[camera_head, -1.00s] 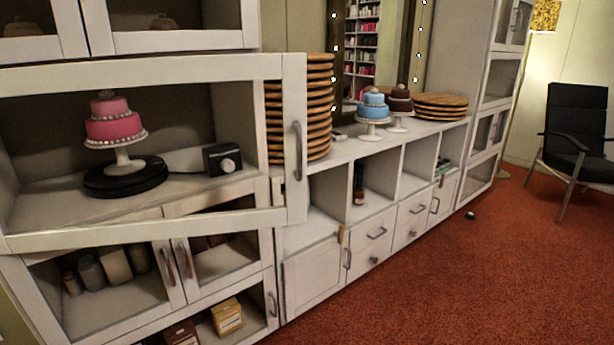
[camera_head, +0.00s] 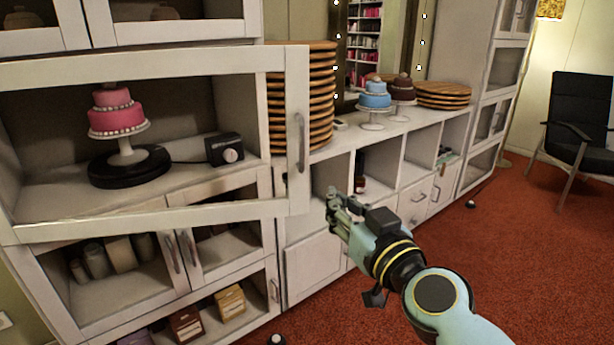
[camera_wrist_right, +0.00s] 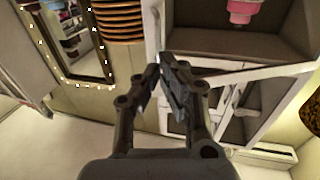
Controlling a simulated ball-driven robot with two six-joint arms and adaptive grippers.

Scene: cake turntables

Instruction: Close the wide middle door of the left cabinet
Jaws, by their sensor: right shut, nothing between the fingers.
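The wide middle door (camera_head: 150,222) of the left cabinet is a white frame with a clear pane. It stands ajar, its right edge swung out from the cabinet front and overlapping the stacked boards. Its grey vertical handle (camera_head: 301,142) is on that right edge. My right gripper (camera_head: 333,203) is shut and empty, to the right of and below the handle, with a gap to the door in the picture. The wrist view shows its closed fingers (camera_wrist_right: 168,80) beside the pale door frame; whether they touch it, I cannot tell. My left gripper is out of view.
Behind the door are a pink cake (camera_head: 117,115), a black turntable (camera_head: 130,167) and a black box (camera_head: 224,150). Stacked round boards (camera_head: 318,95) stand beside the cabinet. Small glass doors (camera_head: 190,265) are below. Open red carpet (camera_head: 540,270) lies to the right.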

